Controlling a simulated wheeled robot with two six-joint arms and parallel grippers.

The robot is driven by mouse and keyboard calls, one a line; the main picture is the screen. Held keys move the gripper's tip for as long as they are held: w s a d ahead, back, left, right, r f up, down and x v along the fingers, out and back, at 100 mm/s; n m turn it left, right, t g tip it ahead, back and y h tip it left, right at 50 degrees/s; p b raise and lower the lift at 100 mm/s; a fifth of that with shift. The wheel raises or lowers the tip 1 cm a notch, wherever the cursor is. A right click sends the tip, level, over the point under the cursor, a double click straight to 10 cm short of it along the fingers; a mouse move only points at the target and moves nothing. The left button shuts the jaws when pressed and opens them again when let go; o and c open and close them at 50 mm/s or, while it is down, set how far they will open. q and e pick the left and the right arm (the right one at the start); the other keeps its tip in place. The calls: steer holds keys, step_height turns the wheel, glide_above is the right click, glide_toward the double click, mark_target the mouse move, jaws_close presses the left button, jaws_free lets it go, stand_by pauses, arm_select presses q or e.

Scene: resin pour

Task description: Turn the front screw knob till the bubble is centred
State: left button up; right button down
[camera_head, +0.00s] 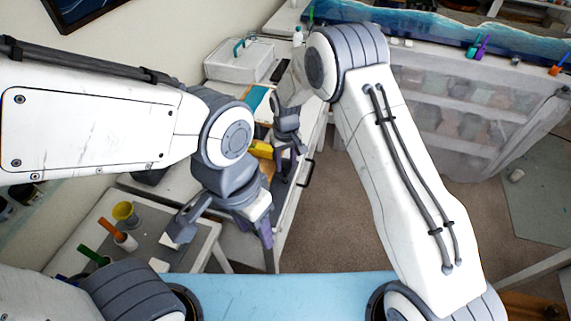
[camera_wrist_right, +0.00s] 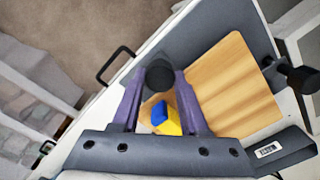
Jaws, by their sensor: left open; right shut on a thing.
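The wooden board (camera_wrist_right: 228,85) lies on a dark grey mat in the right wrist view. A dark round screw knob (camera_wrist_right: 160,77) stands at its near-left edge, between the purple fingertips of my right gripper (camera_wrist_right: 163,73), which is shut on it. A yellow block with a blue part (camera_wrist_right: 165,118), perhaps the level, sits on the board between the fingers. I cannot make out a bubble. Another black knob (camera_wrist_right: 300,78) stands at the board's right side. In the head view my right gripper (camera_head: 287,150) is beside the yellow block (camera_head: 261,149). My left gripper (camera_head: 222,236) is open and empty.
A small side table (camera_head: 200,244) with a yellow cup (camera_head: 125,212) and orange- and green-handled tools is below my left arm. A drawer handle (camera_wrist_right: 115,64) juts from the bench front.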

steer(key=m+b, duration=0.2)
steer(key=m, duration=0.2)
steer(key=shift+f+m, duration=0.1)
steer(key=shift+m, duration=0.2)
steer(key=m+b, duration=0.1)
steer(key=m, duration=0.3)
steer(key=shift+m, duration=0.3)
steer(key=m+b, duration=0.1)
steer(key=m, duration=0.3)
steer(key=shift+s+m, duration=0.1)
steer(key=shift+m, duration=0.2)
steer(key=m+b, duration=0.1)
steer(key=m, duration=0.3)
steer(key=shift+f+m, duration=0.1)
steer(key=shift+m, duration=0.3)
steer(key=shift+s, duration=0.1)
steer(key=shift+c, duration=2.1)
jaws_free()
